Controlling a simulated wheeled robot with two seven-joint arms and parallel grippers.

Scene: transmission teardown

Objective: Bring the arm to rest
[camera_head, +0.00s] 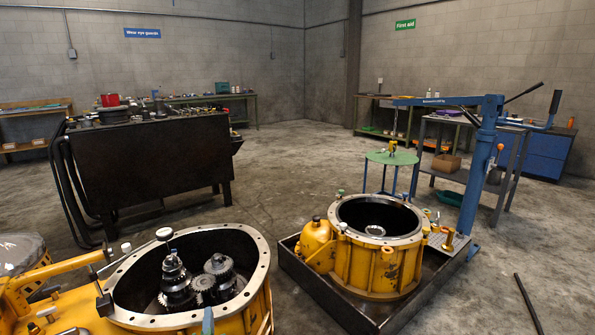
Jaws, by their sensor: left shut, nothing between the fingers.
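Inside that housing stand dark gear stacks (175,282). My right gripper is not in view.
A second yellow housing (368,268) stands in a dark tray (330,303) at the right, beside a blue hoist (482,165). A green-topped stool (391,158) is behind it. A dark bench (150,165) stands at the left. A bar (528,304) lies on the floor.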

